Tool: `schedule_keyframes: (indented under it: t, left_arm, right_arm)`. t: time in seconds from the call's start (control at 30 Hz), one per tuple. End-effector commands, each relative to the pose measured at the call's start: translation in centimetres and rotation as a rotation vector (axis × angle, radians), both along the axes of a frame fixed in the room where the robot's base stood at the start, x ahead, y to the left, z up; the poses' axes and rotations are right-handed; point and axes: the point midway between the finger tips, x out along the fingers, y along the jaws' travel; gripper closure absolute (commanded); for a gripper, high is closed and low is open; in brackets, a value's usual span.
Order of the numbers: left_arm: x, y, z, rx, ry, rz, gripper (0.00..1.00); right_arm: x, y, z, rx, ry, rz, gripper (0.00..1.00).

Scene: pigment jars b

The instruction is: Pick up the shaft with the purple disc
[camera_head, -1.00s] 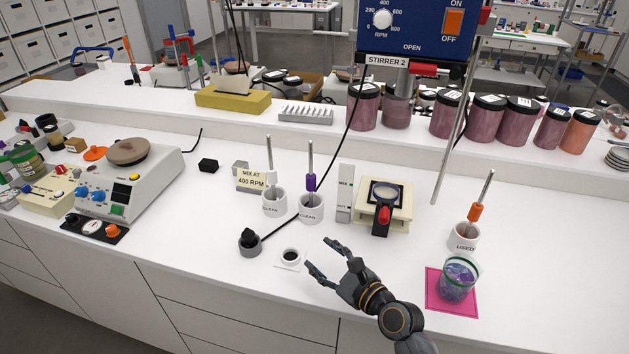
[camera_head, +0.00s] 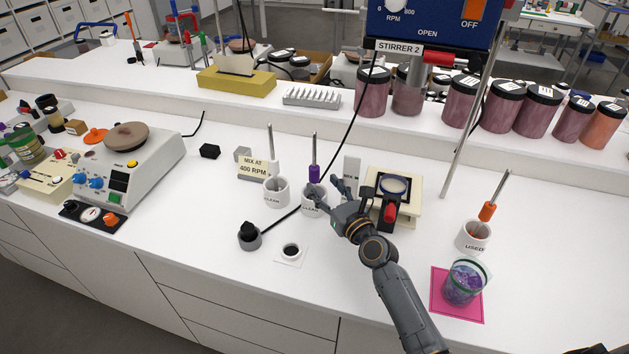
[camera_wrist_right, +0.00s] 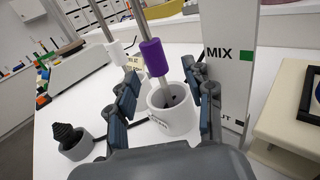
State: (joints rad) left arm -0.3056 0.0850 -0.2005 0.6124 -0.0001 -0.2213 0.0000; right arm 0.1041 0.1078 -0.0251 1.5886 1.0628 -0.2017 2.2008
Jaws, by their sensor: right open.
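The shaft with the purple disc (camera_head: 314,172) stands upright in a white cup marked CLEAN (camera_head: 311,204). In the right wrist view the purple piece (camera_wrist_right: 154,57) shows on the metal shaft, which leans in the cup (camera_wrist_right: 172,112). My right gripper (camera_head: 325,190) is open. In the right wrist view its fingers (camera_wrist_right: 165,95) stand to either side of the cup and the lower shaft, with gaps on both sides. The disc end inside the cup is mostly hidden. My left gripper is not in view.
A second white cup with a shaft (camera_head: 276,190) stands just left. The MIX sign (camera_head: 351,172) and a cream device (camera_head: 405,208) stand close on the right. An orange-marked shaft (camera_head: 487,211) stands in the USED cup (camera_head: 472,237). A black cable crosses the bench nearby.

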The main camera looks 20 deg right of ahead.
Motion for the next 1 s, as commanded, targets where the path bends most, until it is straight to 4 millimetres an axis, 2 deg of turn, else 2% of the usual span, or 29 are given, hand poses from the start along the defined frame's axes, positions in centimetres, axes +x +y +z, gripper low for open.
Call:
schedule_keyframes:
  t: [0.17, 0.4, 0.7, 0.93, 0.97, 1.0]
  left_arm:
    - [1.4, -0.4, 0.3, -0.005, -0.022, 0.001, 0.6]
    - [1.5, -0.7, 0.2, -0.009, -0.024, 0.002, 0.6]
    - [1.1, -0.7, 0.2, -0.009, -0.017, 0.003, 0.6]
    - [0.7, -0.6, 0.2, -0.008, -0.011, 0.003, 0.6]
    - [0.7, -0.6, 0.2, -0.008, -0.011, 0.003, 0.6]
    - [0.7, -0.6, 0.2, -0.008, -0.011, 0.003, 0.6]
  right_arm:
    - [1.8, 0.5, 0.0, -0.005, 0.0, 0.001, 0.48]
    - [4.7, 1.2, -0.2, -0.003, 0.0, 0.001, 0.48]
    - [5.1, 1.3, -0.3, -0.001, 0.001, 0.0, 0.48]
    - [5.0, 1.3, -0.3, -0.001, 0.001, 0.0, 0.95]
    - [5.0, 1.3, -0.3, -0.001, 0.001, 0.0, 1.0]
    - [5.0, 1.3, -0.3, -0.001, 0.001, 0.0, 1.0]
